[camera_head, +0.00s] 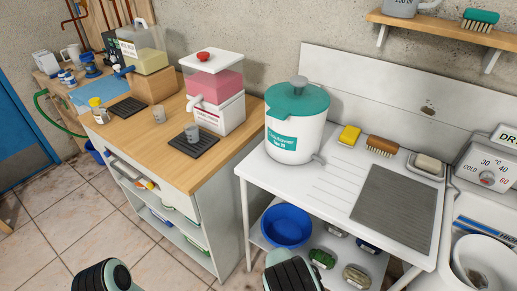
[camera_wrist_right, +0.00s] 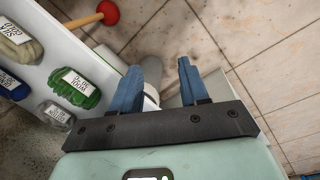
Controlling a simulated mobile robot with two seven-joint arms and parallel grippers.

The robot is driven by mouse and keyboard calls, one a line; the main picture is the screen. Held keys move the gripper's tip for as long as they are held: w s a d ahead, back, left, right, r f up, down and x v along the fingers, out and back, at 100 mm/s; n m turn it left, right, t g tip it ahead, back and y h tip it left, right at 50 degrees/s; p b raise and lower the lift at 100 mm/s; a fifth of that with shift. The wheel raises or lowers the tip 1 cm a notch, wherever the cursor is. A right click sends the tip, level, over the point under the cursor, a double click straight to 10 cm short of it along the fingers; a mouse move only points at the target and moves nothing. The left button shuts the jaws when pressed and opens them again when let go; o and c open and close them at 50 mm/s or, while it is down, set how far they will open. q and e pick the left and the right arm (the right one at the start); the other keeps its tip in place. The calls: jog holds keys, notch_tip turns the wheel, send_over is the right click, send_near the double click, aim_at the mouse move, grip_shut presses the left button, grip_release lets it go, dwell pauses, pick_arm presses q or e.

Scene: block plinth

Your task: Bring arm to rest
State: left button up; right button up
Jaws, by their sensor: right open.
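In the right wrist view my right gripper (camera_wrist_right: 162,76) shows two blue fingers set apart, with nothing held between them. It points down over the tiled floor, beside a white low shelf. In the head view dark ribbed parts of my two arms show at the bottom edge, one at the left and one near the middle. No gripper fingers show there, and my left gripper is out of sight.
A white table (camera_head: 310,185) holds a teal-lidded container (camera_head: 297,125) and a grey mat (camera_head: 395,208). A blue bowl (camera_head: 286,226) sits below. A wooden counter (camera_head: 150,135) bears dispensers. A red plunger (camera_wrist_right: 108,12) lies near the shelf; tiled floor is open.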

jog(key=s+d+f+m+g+y, duration=0.1)
jog(key=s+d+f+m+y, duration=0.15)
jog(key=s, duration=0.75)
jog(key=s+d+f+m+y, duration=0.1)
jog(key=s+d+f+m, duration=0.25)
jog(key=s, duration=0.65)
jog(key=s+a+r+m+y, duration=0.2)
jog(key=s+r+m, duration=0.1)
jog(key=s, duration=0.3)
notch_tip(320, 180, up, 12)
jog(key=w+p, duration=0.1)
jog(key=p, duration=1.1)
jog(key=shift+a, duration=0.25)
